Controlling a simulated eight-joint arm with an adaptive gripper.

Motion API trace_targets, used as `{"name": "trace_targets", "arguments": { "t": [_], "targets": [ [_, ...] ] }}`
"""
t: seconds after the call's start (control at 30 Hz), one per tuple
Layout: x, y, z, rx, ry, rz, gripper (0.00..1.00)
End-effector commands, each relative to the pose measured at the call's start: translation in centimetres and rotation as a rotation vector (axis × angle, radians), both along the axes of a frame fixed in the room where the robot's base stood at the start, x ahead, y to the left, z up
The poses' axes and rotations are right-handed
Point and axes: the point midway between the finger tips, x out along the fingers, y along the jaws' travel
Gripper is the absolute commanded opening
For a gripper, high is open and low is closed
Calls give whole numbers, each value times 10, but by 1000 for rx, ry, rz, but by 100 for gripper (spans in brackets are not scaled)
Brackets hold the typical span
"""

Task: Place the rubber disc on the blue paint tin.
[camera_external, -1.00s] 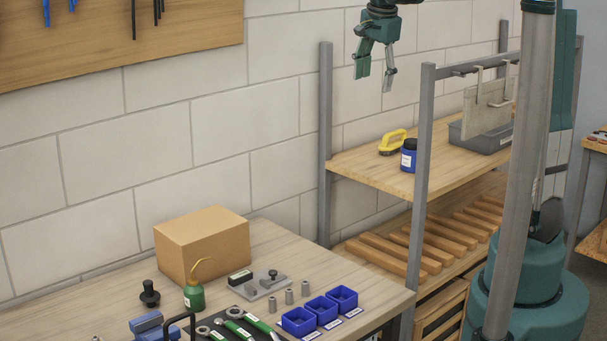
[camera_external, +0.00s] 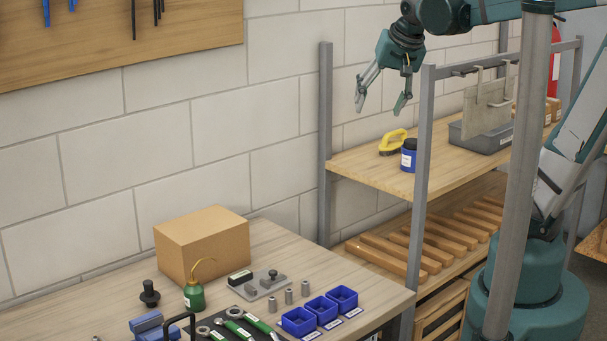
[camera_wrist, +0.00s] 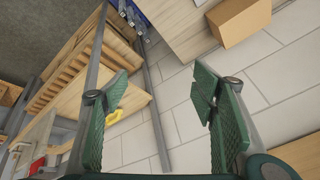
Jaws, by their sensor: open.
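The blue paint tin (camera_external: 408,160) stands upright on the upper wooden shelf, near its front post, with a dark top and a pale label. I cannot make out a separate rubber disc in either view. I cannot tell whether the dark top is a lid or the disc. My gripper (camera_external: 381,105) is above the shelf, up and left of the tin, pointing down with its fingers apart and nothing between them. In the wrist view my gripper (camera_wrist: 160,95) also shows spread green fingers. I cannot pick out the tin there.
A yellow-handled brush (camera_external: 393,142) lies just left of the tin. Grey shelf posts (camera_external: 422,175) and the top rail border the shelf. A workbench (camera_external: 285,240) with a cardboard box and tools is lower left.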

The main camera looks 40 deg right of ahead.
Motion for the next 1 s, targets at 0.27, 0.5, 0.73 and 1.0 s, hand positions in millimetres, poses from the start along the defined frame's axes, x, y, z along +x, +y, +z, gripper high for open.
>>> {"name": "trace_targets", "arguments": {
  "t": [0.27,0.5,0.73,1.0],
  "targets": [
    [-47,34,-23,-102,-52,248,58],
    [-82,57,-47,-196,-99,448,58],
    [-103,69,-63,-259,-128,570,58],
    [-107,72,-67,-277,-136,602,58]
  ]
}}
